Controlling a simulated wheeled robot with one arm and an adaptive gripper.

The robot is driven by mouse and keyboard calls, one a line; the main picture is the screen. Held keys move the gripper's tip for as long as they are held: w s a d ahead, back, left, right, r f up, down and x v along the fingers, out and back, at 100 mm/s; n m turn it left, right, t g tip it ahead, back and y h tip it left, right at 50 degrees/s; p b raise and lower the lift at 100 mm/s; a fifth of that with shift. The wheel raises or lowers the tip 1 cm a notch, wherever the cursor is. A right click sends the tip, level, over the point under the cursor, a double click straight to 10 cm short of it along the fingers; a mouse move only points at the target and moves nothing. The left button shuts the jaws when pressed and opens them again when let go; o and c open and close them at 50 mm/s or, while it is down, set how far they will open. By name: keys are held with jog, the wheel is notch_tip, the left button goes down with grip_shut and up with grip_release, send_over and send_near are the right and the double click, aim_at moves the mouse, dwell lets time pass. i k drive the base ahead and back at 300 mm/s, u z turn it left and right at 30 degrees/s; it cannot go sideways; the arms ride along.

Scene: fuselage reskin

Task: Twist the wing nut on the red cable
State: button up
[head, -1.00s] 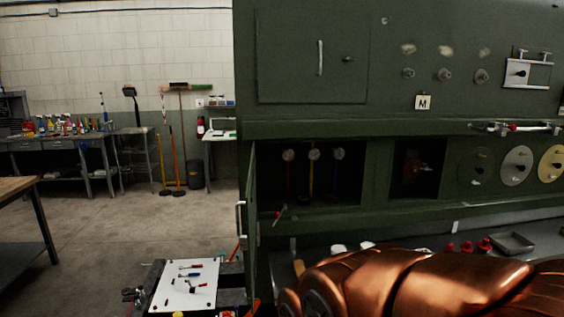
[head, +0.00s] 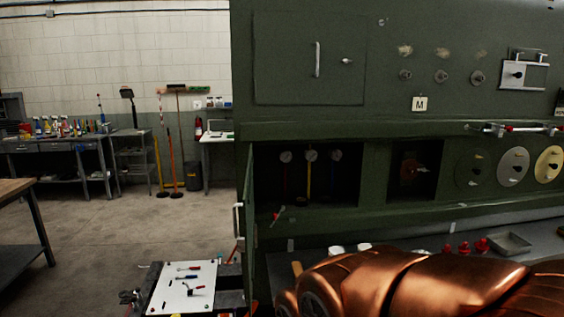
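The red cable (head: 288,180) hangs dimly at the left inside the open compartment of the green panel. A small pale round fitting (head: 286,156) sits at its top. It is too small and dark to tell whether this is the wing nut. Beside it hang a yellow cable (head: 310,180) and a dark, possibly blue cable (head: 334,180), each with a similar round fitting on top. My gripper is not in view, and nothing is seen touching the cables.
The compartment's door (head: 248,215) stands open at its left edge. A small red-tipped piece (head: 276,215) sits at the lower lip. A white board with tools (head: 185,300) lies low left. Glossy copper-coloured parts cover the lower right.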

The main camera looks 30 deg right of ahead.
aim_at(287, 157)
jog(key=u, duration=0.6)
jog(key=i, duration=1.15)
jog(key=z, duration=0.4)
